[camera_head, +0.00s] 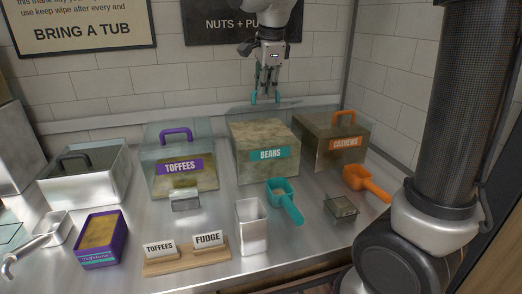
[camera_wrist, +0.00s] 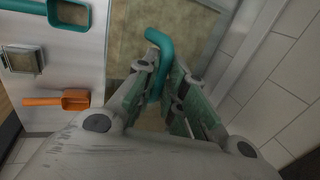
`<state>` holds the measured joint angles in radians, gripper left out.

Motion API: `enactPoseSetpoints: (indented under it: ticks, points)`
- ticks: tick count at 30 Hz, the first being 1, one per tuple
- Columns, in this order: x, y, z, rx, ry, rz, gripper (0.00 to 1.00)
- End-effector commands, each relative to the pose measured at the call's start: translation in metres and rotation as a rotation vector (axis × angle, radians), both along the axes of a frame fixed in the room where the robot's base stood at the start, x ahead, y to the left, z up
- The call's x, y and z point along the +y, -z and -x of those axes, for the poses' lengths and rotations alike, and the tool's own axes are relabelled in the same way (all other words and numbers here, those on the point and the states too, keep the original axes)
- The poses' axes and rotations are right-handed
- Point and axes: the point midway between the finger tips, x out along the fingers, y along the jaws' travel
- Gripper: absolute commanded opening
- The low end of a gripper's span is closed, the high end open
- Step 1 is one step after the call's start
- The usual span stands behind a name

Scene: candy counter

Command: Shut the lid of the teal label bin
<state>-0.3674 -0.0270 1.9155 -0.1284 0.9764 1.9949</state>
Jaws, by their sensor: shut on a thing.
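The teal label bin (camera_head: 264,168), marked BEANS, stands in the middle of the counter, filled with pale beans. A clear lid panel (camera_head: 240,111) shows faintly at its back top edge; its exact angle is hard to tell. My gripper (camera_head: 266,98) is above the back of this bin, pointing down. In the wrist view, the teal lid handle (camera_wrist: 156,39) runs between the fingers of my gripper (camera_wrist: 166,82), which is shut on it. The fingers hide part of the handle.
The purple-label TOFFEES bin (camera_head: 180,182) stands left and the orange-label CASHEWS bin (camera_head: 344,144) right. The tiled wall (camera_head: 110,85) is close behind.

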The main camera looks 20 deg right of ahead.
Motion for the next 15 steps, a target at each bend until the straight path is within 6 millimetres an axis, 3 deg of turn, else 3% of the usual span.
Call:
enactPoseSetpoints:
  ticks: [11,15]
  points:
    - [0.0,0.005,0.004,0.0,0.0,0.0,0.04]
    - [0.0,0.019,0.012,0.002,0.0,0.0,0.04]
